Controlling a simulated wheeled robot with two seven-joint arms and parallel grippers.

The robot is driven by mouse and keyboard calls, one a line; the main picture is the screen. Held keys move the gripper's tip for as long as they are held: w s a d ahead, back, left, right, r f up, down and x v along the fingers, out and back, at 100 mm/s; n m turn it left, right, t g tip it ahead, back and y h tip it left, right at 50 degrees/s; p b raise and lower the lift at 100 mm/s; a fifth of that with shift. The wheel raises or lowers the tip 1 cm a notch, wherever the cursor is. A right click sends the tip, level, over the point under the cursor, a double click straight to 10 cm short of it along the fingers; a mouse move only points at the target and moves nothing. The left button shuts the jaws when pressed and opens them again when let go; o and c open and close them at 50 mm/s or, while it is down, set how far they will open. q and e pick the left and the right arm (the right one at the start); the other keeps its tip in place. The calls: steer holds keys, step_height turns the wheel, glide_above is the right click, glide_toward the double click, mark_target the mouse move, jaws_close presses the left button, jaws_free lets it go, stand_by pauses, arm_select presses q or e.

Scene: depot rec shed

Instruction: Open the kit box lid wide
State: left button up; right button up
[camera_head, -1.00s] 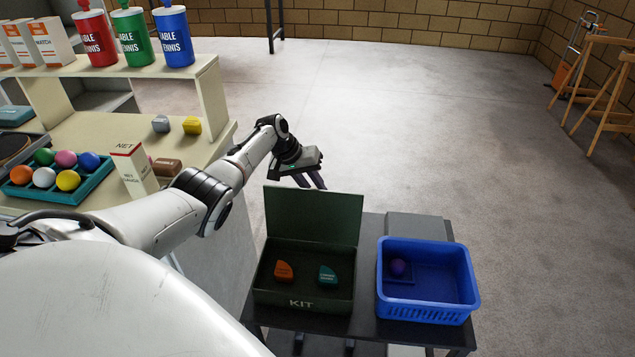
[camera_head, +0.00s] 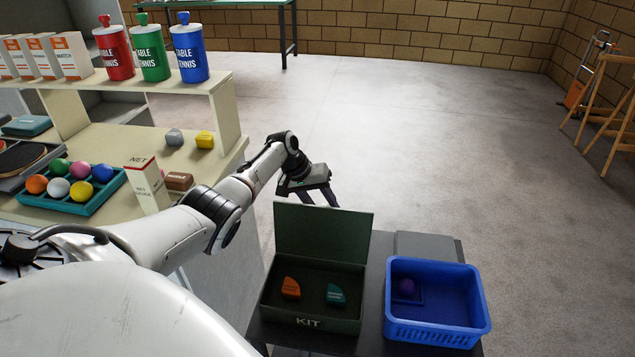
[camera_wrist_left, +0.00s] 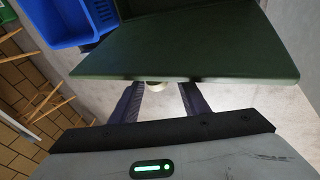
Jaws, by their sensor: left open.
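The green kit box (camera_head: 312,322) stands on a dark table, with its lid (camera_head: 322,232) raised roughly upright at the back edge. Inside it lie an orange piece (camera_head: 290,288) and a teal piece (camera_head: 336,294). My left gripper (camera_head: 318,198) is behind the lid, open, fingers pointing down, its tips partly hidden by the lid. In the left wrist view the lid (camera_wrist_left: 190,48) spans the top, with the two fingers (camera_wrist_left: 163,98) apart near its edge; nothing shows between them but floor and a small pale part at the lid's edge. My right gripper is not in view.
A cream shelf counter (camera_head: 110,140) with cans, boxes and a teal ball tray (camera_head: 80,203) is at left. Open floor lies behind the table.

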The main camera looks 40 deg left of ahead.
arm_select(q)
steer(key=p+v, duration=0.2)
steer(key=v, duration=0.7)
steer(key=shift+s+r+p, duration=0.15)
steer(key=shift+s+p, duration=0.05)
steer(key=shift+p, duration=0.15)
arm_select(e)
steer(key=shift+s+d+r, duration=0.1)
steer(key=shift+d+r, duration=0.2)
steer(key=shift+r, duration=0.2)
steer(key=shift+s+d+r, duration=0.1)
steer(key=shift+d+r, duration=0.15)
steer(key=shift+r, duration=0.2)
arm_select(q)
steer(key=shift+w, duration=0.1)
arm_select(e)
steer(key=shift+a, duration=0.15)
